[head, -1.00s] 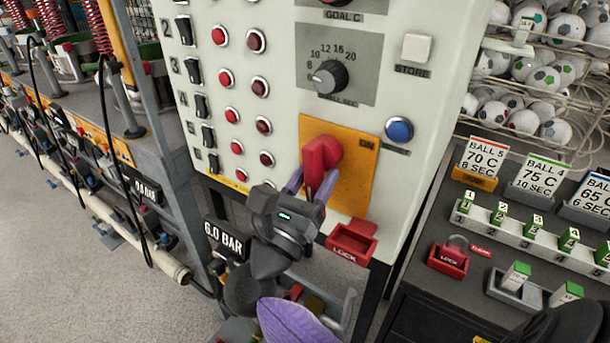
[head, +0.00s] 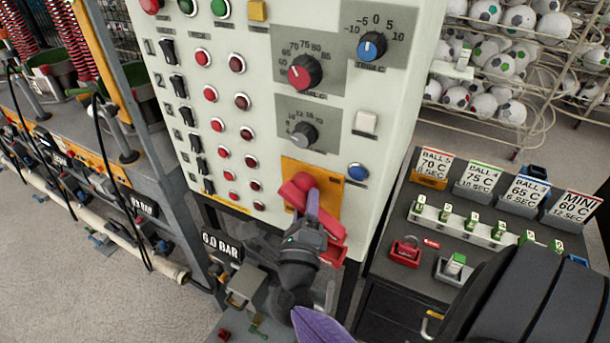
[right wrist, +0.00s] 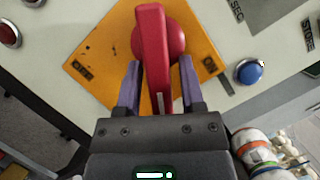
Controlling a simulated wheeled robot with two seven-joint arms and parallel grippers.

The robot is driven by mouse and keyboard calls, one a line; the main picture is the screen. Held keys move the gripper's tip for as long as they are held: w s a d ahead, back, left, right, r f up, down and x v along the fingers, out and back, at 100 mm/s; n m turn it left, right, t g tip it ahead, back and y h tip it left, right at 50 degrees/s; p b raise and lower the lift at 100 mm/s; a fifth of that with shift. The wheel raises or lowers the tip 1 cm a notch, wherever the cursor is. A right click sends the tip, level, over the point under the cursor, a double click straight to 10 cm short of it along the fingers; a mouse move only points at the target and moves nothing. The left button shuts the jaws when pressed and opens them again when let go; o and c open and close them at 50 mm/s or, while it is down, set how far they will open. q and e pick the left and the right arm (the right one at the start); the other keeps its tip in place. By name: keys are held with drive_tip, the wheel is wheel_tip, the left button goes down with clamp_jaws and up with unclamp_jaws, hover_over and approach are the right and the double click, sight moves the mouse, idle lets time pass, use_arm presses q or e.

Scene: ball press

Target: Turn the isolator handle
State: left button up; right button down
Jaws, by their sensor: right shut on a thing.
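The red isolator handle (head: 297,192) sits on a yellow plate (head: 328,195) low on the pale control panel. My right gripper (head: 312,205) is at the handle, with its purple fingers on either side. In the right wrist view the red handle (right wrist: 153,55) runs down between the two fingertips (right wrist: 160,75). The yellow plate (right wrist: 105,55) there carries a label at its left corner and another at its right corner. The gripper and handle hide part of the plate.
A red lock box (head: 333,253) hangs just below the plate, close to my right gripper. A blue button (head: 357,172) is right of the plate. A dark cabinet (head: 385,265) with cards and tags stands to the right. Open floor (head: 110,290) shows at lower left.

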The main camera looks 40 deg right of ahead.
drive_tip(key=n+p, duration=0.1)
drive_tip(key=p, duration=0.1)
drive_tip(key=r+n+y+p, duration=0.1)
drive_tip(key=n+p, duration=0.1)
drive_tip(key=n+y+p, duration=0.1)
drive_tip(key=n+p, duration=0.1)
drive_tip(key=p, duration=0.1)
drive_tip(key=shift+s+r, duration=0.15)
drive_tip(key=shift+r, duration=0.1)
drive_tip(key=shift+n+g+p, duration=0.4)
drive_tip(key=shift+n+p, duration=0.5)
drive_tip(key=shift+p, duration=0.25)
drive_tip(key=shift+d, duration=0.1)
drive_tip(key=c, duration=0.5)
unclamp_jaws()
